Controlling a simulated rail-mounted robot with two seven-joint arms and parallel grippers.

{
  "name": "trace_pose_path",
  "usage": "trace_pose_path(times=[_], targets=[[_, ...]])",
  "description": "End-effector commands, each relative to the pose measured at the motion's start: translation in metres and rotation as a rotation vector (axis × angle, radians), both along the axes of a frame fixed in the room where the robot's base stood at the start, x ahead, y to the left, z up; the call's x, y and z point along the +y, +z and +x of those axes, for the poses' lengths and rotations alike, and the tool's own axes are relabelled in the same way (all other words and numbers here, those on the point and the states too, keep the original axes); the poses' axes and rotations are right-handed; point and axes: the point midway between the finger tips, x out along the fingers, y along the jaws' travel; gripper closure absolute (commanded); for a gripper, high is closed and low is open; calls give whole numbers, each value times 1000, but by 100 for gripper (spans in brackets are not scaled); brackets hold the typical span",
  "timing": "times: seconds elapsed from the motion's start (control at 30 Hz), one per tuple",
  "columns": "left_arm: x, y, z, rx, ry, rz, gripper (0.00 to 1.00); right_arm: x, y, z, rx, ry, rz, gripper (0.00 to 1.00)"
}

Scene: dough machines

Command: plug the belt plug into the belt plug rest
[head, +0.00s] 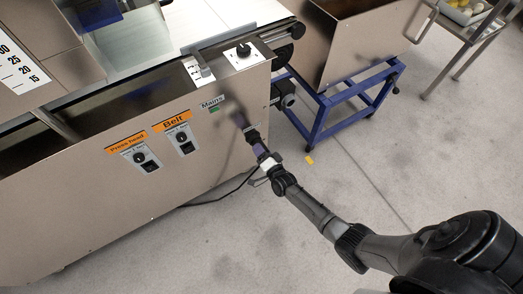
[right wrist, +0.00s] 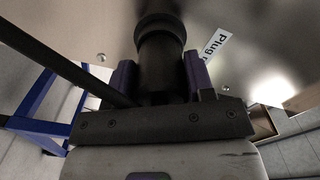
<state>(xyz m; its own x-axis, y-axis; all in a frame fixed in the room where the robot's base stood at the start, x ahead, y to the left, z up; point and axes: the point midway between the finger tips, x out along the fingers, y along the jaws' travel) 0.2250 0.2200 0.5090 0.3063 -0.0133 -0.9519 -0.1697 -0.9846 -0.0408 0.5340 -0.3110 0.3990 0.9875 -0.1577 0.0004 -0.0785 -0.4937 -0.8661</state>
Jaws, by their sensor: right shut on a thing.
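My right gripper (head: 259,147) reaches in from the lower right to the steel side panel of the dough machine. Its purple fingers are shut on the black belt plug (head: 253,134), with the plug's tip toward the panel. In the right wrist view the round black plug (right wrist: 160,55) stands between the two purple fingers, and a black cable (right wrist: 70,65) runs off to the left. The belt plug rest is hidden behind the plug; a white label (right wrist: 212,47) starting "Plug" is beside it. I cannot tell whether the plug is seated. My left gripper is out of view.
The panel (head: 90,205) bears the Belt (head: 182,140) and Press head (head: 140,155) switches and a Mains label (head: 212,102). A black fitting (head: 284,93) juts from the machine's end. A blue wheeled frame (head: 330,115) stands to its right. The floor (head: 300,220) in front is clear.

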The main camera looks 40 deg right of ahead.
Motion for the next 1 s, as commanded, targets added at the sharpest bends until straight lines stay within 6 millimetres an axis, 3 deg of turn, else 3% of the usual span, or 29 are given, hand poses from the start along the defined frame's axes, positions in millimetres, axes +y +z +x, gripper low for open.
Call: trace_pose_path(times=[0.13,0.17,0.43,0.6,0.73,1.0], targets=[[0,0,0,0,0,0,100,0,0,0,0,0,0,84],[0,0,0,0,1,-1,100,0,0,0,0,0,0,48],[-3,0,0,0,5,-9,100,0,0,0,0,0,0,23],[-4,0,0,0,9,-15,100,0,0,0,0,0,0,22],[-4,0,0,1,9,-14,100,0,-1,0,1,0,0,9],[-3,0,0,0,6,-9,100,0,0,0,1,0,0,8]])
